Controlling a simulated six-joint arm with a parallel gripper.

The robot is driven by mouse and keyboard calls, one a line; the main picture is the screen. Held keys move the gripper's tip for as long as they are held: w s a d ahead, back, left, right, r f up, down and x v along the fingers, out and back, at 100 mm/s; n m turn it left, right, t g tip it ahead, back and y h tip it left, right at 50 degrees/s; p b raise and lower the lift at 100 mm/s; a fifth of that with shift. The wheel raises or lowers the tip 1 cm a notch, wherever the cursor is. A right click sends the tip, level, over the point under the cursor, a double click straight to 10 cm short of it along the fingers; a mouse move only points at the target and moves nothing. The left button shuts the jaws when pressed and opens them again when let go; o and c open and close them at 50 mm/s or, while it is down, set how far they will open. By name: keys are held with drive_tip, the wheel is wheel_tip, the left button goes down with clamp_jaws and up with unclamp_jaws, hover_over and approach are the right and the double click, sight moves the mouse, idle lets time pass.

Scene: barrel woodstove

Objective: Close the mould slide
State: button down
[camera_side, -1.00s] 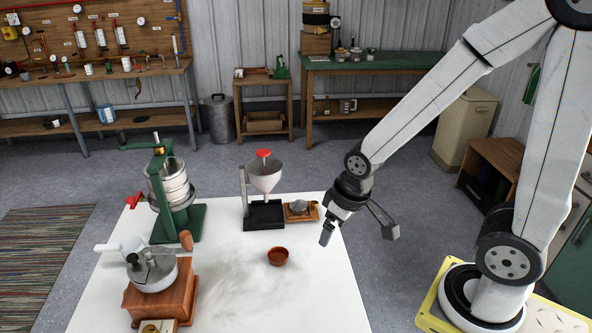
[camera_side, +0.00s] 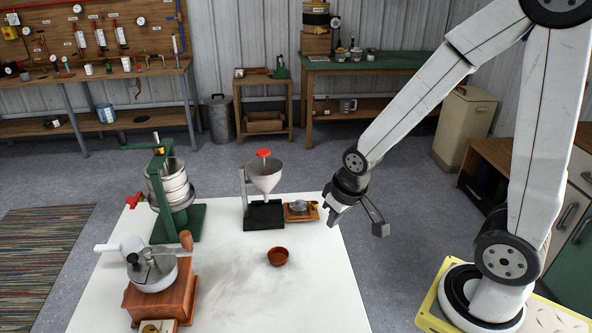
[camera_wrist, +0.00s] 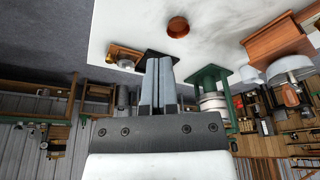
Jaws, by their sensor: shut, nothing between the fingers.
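The mould slide appears to be the small wooden unit (camera_side: 297,215) with a grey domed part on top, at the table's back right. A small brass-coloured knob (camera_side: 318,204) is on its right end. In the wrist view the unit (camera_wrist: 124,51) lies upside down, left of my fingers. My gripper (camera_side: 327,215) is just right of the unit and looks level with it in the side view; I cannot tell if they touch. Its fingers (camera_wrist: 158,60) are shut and empty, side by side in the wrist view. How far the slide is open is too small to tell.
A funnel on a black stand (camera_side: 264,215) is directly left of the unit. A brown bowl (camera_side: 278,257) sits in front. A green press (camera_side: 170,195) and a wooden grinder (camera_side: 160,295) stand at the left. The white table's (camera_side: 325,290) front right is clear.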

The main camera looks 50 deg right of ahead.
drive_tip(key=w+d+f+m+t, duration=0.1)
drive_tip(key=w+d+f+m, duration=0.1)
drive_tip(key=d+m, duration=0.2)
drive_tip(key=w+d+f+m+t+h, duration=0.1)
drive_tip(key=w+d+f+m, duration=0.1)
drive_tip(key=d, duration=0.7)
drive_tip(key=w+d+f+m+t+h, duration=0.1)
drive_tip(key=w+d+f+m, duration=0.1)
drive_tip(key=d+m, duration=0.3)
drive_tip(key=shift+w+d+f+m, duration=0.4)
drive_tip(key=shift+d+f, duration=0.45)
drive_tip(key=shift+d, duration=0.15)
drive_tip(key=shift+w+f, duration=0.1)
drive_tip(key=x, duration=0.9)
drive_tip(key=shift+w+f, duration=0.15)
drive_tip(key=shift+f, duration=0.1)
drive_tip(key=shift+w+a+f, duration=0.1)
drive_tip(key=shift+w, duration=0.4)
drive_tip(key=shift+w+a+f, duration=0.15)
drive_tip(key=shift+w, duration=0.35)
drive_tip(key=shift+w+a+f, duration=0.1)
drive_tip(key=shift+w+a, duration=0.05)
drive_tip(key=shift+w, duration=0.3)
drive_tip(key=shift+w+a+f, duration=0.1)
drive_tip(key=shift+w+a, duration=0.05)
drive_tip(key=shift+w, duration=0.3)
